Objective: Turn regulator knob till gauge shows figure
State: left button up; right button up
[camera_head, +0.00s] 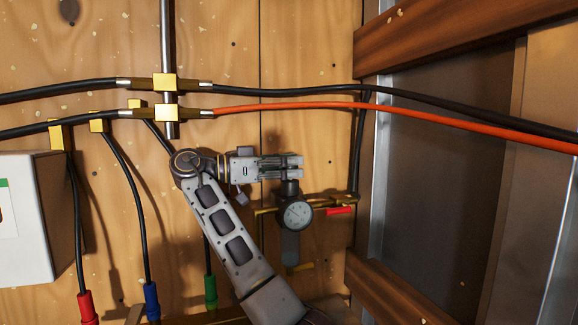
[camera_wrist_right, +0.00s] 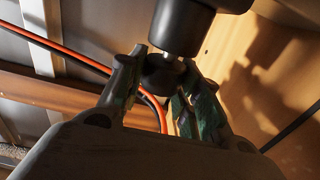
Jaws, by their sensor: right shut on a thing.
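The regulator is mounted on the wooden wall, right of centre in the head view. Its round gauge (camera_head: 296,214) has a pale dial; its needle and figures are too small to read. The dark regulator knob (camera_head: 290,187) sits just above the gauge. My right gripper (camera_head: 292,168) reaches in from the left and is shut on the knob. In the right wrist view, the fingers (camera_wrist_right: 160,88) close around the dark knob (camera_wrist_right: 163,74), below a thick black cylindrical body (camera_wrist_right: 181,28). My left gripper is not in view.
A red-handled valve (camera_head: 339,211) is right of the gauge, near a vertical black hose. Black hoses and an orange hose (camera_head: 330,105) cross above my arm. A white box (camera_head: 28,215) stands at left. Red (camera_head: 86,308), blue and green connectors hang below.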

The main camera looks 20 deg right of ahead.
dwell(0.5)
jog(key=o, duration=1)
jog(key=shift+o, duration=0.2)
jog(key=shift+r, duration=0.15)
jog(key=shift+r, duration=4.85)
jog(key=shift+f, duration=0.1)
